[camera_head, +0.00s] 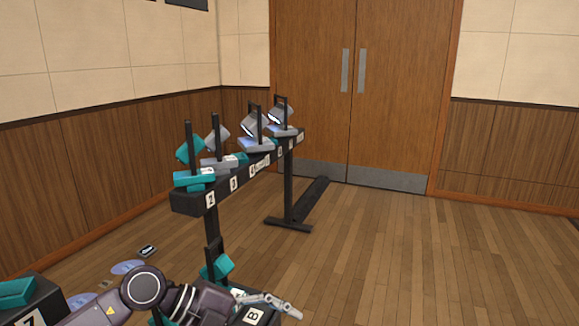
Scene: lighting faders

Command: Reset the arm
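My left arm comes in from the lower left, and its gripper (285,306) points right above a low dark bar with a white "8" label (252,316). Its fingers overlap in this view, so I cannot tell whether they are apart, and I see nothing held between them. Whether the gripper touches the bar is unclear. My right gripper is out of view.
A raised black bar (186,202) on a stand carries several fader units, some teal (191,179), some grey-blue (257,144). Another dark box (40,303) labelled "7" sits lower left. Wooden floor (400,255) is clear on the right, before closed double doors (310,70).

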